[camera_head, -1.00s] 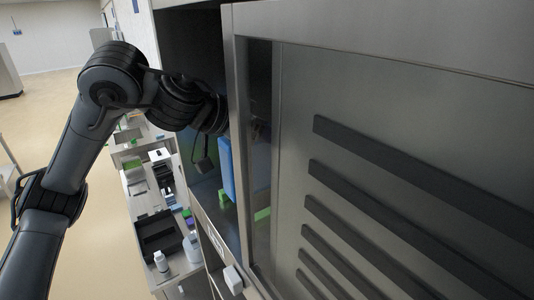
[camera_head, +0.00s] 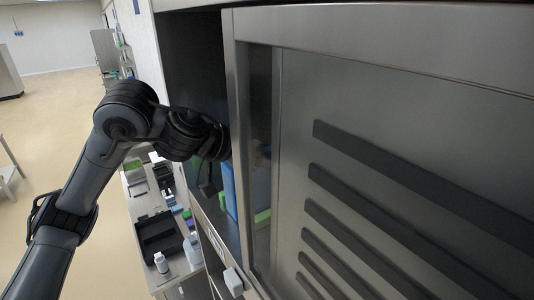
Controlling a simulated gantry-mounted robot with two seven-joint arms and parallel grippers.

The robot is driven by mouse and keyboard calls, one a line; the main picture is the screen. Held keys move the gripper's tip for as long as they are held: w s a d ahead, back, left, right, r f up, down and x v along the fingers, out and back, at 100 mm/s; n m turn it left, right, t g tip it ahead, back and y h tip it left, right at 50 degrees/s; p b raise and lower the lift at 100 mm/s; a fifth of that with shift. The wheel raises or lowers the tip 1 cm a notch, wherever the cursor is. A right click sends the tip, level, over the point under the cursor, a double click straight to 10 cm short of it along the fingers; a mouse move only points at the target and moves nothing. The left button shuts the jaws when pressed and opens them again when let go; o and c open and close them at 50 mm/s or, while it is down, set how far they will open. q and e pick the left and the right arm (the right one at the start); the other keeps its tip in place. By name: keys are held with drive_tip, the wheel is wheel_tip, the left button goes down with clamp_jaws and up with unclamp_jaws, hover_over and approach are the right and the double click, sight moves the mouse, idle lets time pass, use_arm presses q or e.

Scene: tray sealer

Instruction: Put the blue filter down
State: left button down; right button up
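The blue filter (camera_head: 229,188) shows as an upright blue slab inside the open cabinet bay, just left of the metal door frame. Part of it is hidden by my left arm's wrist and the frame. My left arm reaches into the bay from the left. Only a dark part of the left gripper (camera_head: 207,179) shows, beside the blue filter. Its fingertips are hidden, so I cannot tell whether it grips the filter. My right gripper is not in view.
A green piece (camera_head: 222,201) stands low beside the filter, and another green piece (camera_head: 262,217) shows through the glass. Below left, a bench holds a black tray (camera_head: 158,238) and a white bottle (camera_head: 161,263).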

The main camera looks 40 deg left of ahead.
use_arm(q)
drive_tip(key=shift+f, duration=0.1)
drive_tip(key=shift+c, duration=1.9)
unclamp_jaws()
drive_tip(key=shift+r, duration=0.2)
drive_tip(key=v, duration=1)
drive_tip(key=shift+s+r, duration=0.1)
drive_tip(key=shift+s, duration=0.2)
drive_tip(key=shift+s+a+r, duration=0.2)
drive_tip(key=shift+s+r, duration=0.05)
drive_tip(key=shift+s, duration=0.25)
drive_tip(key=shift+s, duration=0.15)
